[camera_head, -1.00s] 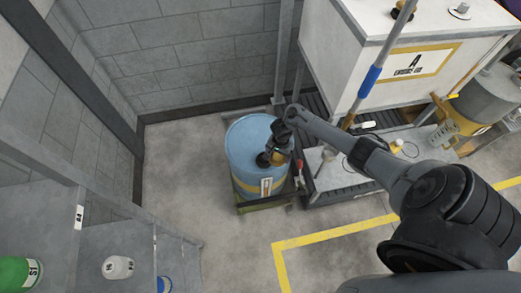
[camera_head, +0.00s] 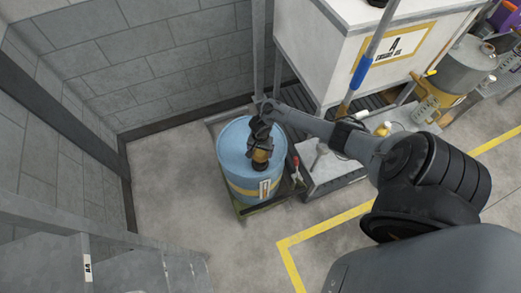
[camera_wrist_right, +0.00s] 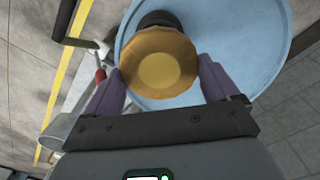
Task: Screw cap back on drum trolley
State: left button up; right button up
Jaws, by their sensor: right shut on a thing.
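A blue drum (camera_head: 236,165) with a yellow band stands upright on a low drum trolley (camera_head: 262,207) in the corner. My right gripper (camera_head: 262,155) reaches down over the drum's top. In the right wrist view my right gripper (camera_wrist_right: 165,90) is shut on a round orange-yellow cap (camera_wrist_right: 160,70), one finger on each side. The cap also shows in the head view (camera_head: 261,158). A dark collar (camera_wrist_right: 158,20) shows just behind the cap, over the drum top. I cannot tell whether the cap is seated on it. My left gripper is not in view.
A large white tank (camera_head: 350,50) marked A stands to the right, with a grey tray (camera_head: 335,180) at its foot. A pole with a blue grip (camera_head: 362,70) leans in front. A grey drum (camera_head: 462,68) is at far right. Open floor lies in front, with yellow lines (camera_head: 320,235).

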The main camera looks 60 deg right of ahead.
jog(key=shift+r+p, duration=0.2)
jog(key=shift+p, duration=0.4)
jog(key=shift+f+b, duration=1)
jog(key=shift+f, duration=0.95)
jog(key=shift+f+b, duration=0.5)
jog(key=shift+f, duration=0.55)
jog(key=shift+p, duration=0.4)
jog(key=shift+p, duration=0.35)
jog(key=shift+f, duration=0.3)
